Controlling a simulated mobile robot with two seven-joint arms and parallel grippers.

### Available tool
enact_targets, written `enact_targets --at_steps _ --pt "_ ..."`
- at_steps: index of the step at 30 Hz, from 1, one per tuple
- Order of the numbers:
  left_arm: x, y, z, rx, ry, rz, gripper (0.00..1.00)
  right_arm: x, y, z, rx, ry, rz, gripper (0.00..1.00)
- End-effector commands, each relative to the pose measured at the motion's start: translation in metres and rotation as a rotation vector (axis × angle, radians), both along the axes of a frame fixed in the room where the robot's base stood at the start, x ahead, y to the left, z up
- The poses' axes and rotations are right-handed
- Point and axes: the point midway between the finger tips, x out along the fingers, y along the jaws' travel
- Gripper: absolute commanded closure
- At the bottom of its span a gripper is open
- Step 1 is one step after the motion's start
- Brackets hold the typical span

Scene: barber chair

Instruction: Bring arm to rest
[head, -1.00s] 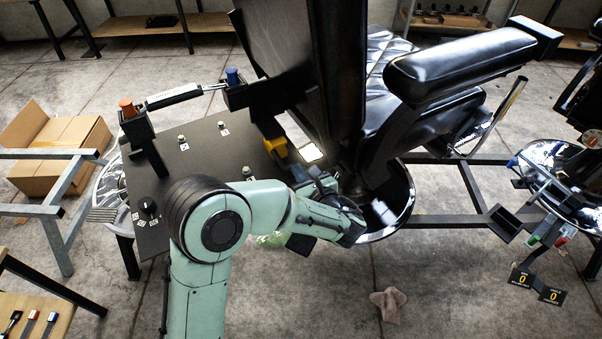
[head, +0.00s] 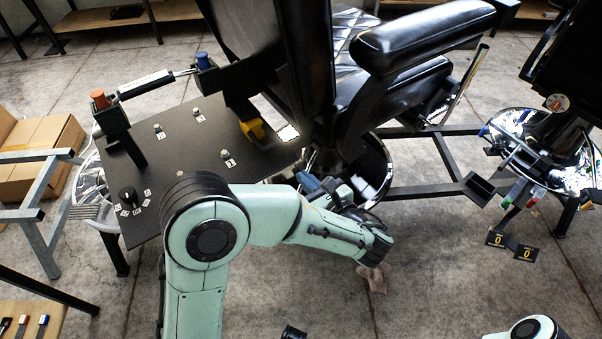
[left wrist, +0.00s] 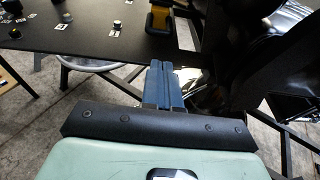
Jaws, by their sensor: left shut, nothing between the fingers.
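My left arm reaches across the middle of the head view, bent at a mint-green elbow. My left gripper (head: 308,181) is beside the barber chair's round base (head: 378,183), just off the front right corner of the black panel (head: 185,180). In the left wrist view its blue fingers (left wrist: 173,80) lie together, shut and empty, pointing toward the panel edge. In the head view the wrist partly hides the fingers.
The panel carries a yellow part (head: 252,129), several small knobs and a black dial (head: 128,195). The black chair armrest (head: 425,35) is above right. A cardboard box (head: 45,150) is at left.

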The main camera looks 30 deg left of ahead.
Motion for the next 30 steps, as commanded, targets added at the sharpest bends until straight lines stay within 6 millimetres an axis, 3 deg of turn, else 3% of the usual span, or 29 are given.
enact_targets --at_steps 14,17,20,23,26,30 --pt "0.0 0.0 0.0 0.0 0.0 0.0 1.0 0.0 0.0 0.0 0.0 0.0 0.0 0.16" --pt "-0.001 0.001 -0.008 -0.015 0.018 0.004 1.0 0.0 0.0 0.001 0.0 0.0 0.0 0.16" --pt "-0.006 0.006 -0.039 -0.083 0.09 0.025 1.0 0.001 0.0 0.003 0.0 -0.001 0.0 0.16" --pt "-0.024 0.012 -0.096 -0.225 0.211 0.086 1.0 0.002 0.0 0.008 0.0 -0.002 0.0 0.16" --pt "-0.061 0.013 -0.163 -0.428 0.34 0.21 1.0 0.004 0.0 0.014 0.0 -0.006 0.0 0.16" --pt "-0.132 -0.004 -0.242 -0.751 0.461 0.497 1.0 0.007 0.0 0.022 0.0 -0.009 0.0 0.16"
